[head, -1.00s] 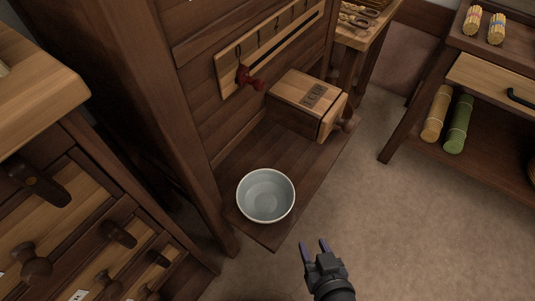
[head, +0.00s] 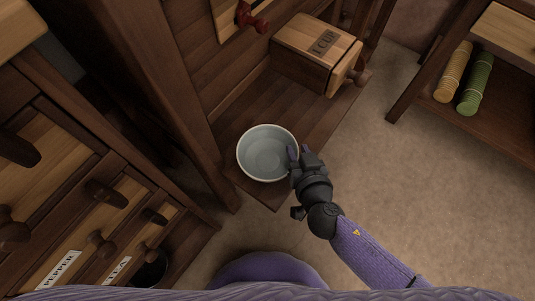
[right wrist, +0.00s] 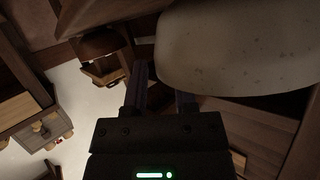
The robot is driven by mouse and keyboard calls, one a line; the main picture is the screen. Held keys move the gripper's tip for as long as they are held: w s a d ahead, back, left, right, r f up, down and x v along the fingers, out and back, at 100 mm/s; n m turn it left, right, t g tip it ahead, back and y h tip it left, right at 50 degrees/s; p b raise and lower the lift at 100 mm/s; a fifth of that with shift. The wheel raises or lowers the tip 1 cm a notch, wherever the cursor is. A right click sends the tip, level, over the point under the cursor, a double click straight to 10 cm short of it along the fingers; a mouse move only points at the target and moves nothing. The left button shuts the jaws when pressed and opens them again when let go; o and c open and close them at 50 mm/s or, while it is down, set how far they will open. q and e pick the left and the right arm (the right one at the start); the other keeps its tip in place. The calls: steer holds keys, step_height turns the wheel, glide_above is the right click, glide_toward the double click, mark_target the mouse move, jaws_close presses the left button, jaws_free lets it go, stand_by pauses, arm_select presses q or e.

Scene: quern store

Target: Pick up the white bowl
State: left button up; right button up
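The white bowl (head: 266,154) stands upright and empty on the low wooden shelf, near its front corner. My right gripper (head: 298,151) is at the bowl's right rim in the head view, its fingers pointing toward the bowl. In the right wrist view the bowl (right wrist: 240,48) fills the upper right, close to the fingers (right wrist: 160,90). The two fingers are apart, with a gap between them. I cannot tell whether either finger touches the bowl or whether its wall lies in the gap. My left gripper is not in view.
A wooden box (head: 312,55) with a label and a knob sits behind the bowl on the shelf. A wooden post (head: 170,90) rises left of the bowl. A drawer cabinet (head: 85,200) stands at the left. The floor (head: 440,190) at the right is clear.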

jaws_close()
stand_by(0.8)
stand_by(0.4)
